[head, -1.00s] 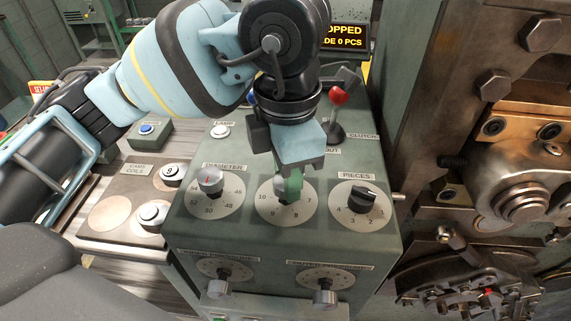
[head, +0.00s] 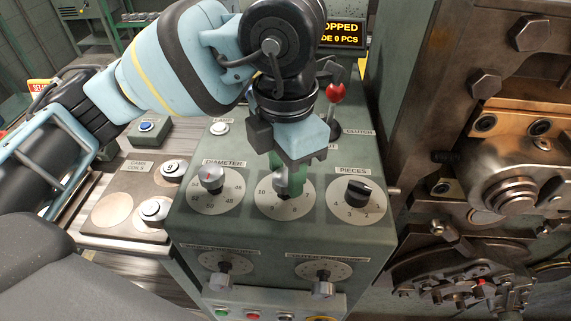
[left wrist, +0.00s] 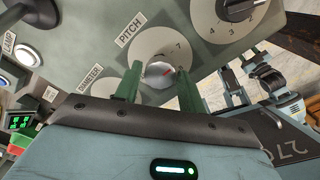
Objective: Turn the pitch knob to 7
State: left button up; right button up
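The pitch knob (head: 283,184) is a silver knob on a round white dial, the middle one of three on the sloping green panel. In the left wrist view the knob (left wrist: 158,73) lies beside the PITCH label, with a 7 printed near it. I cannot tell which number it points at. My left gripper (head: 287,172) is over this dial. Its two green fingers (left wrist: 158,85) stand apart on either side of the knob, with small gaps seeming to show. The fingers and gripper body partly hide the dial in the head view. My right gripper is out of view.
The diameter knob (head: 211,177) is to the left and the black pieces knob (head: 359,191) to the right. A red-topped clutch lever (head: 335,93) rises behind the gripper. Two more silver knobs sit on the lower front. Heavy machinery (head: 515,190) stands at the right.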

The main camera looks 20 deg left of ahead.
aim_at(286, 176)
pick_arm(q)
jog(key=o, duration=0.3)
jog(key=shift+r, duration=0.1)
notch_tip(286, 176, up, 8)
jog(key=shift+f+p, duration=0.15)
jog(key=shift+p, duration=0.2)
dwell(0.5)
